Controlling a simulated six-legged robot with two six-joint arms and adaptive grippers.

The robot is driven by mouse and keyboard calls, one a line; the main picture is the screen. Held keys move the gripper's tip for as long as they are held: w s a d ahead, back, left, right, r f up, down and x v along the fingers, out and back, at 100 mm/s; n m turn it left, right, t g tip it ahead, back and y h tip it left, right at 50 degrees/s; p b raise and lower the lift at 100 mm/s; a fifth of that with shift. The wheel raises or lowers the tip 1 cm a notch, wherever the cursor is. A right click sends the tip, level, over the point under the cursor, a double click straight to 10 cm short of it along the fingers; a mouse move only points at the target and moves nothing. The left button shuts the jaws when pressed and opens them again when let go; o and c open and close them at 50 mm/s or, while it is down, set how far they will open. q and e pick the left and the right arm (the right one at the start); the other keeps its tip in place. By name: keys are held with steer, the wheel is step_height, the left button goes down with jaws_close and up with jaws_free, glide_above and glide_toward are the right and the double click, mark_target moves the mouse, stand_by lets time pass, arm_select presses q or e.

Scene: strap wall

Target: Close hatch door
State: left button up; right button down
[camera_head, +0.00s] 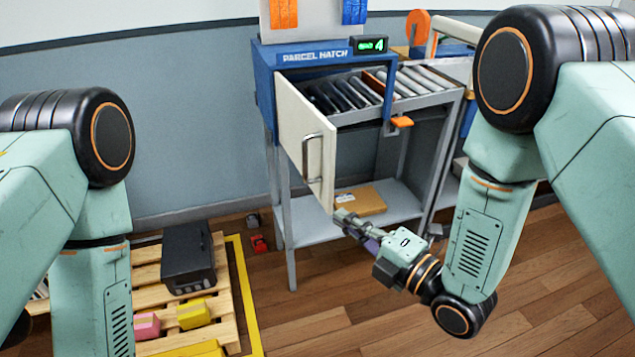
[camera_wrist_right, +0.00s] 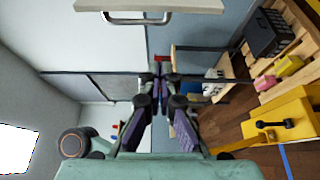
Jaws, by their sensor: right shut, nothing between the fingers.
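The white hatch door (camera_head: 300,130) stands open on the blue parcel hatch frame (camera_head: 262,80), swung out from its left side. Its metal handle (camera_head: 306,158) is on the outer face near the free edge. My right gripper (camera_head: 342,216) is shut and empty, just below and right of the door's lower free corner. In the right wrist view the fingers (camera_wrist_right: 161,90) are together, and the door (camera_wrist_right: 180,5) with its handle (camera_wrist_right: 137,20) shows at the top, apart from them. My left arm shows at the left, but its gripper is out of view.
Rollers (camera_head: 345,92) lie inside the hatch opening. A cardboard parcel (camera_head: 362,202) lies on the lower shelf (camera_head: 300,222). A pallet (camera_head: 222,275) with a black crate (camera_head: 188,255) and coloured parcels stands at the left. An orange tab (camera_head: 402,122) sticks out right of the opening.

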mark_target(332, 189)
steer(key=w+a, duration=0.1)
steer(key=w, duration=0.1)
steer(key=w+a, duration=0.1)
steer(key=w, duration=0.2)
steer(key=w+a, duration=0.2)
steer(key=w, duration=0.1)
steer(key=shift+w, duration=0.2)
steer(key=shift+w+d, duration=0.15)
steer(key=shift+d, duration=0.4)
steer(key=shift+w+d, duration=0.15)
steer(key=shift+d, duration=0.05)
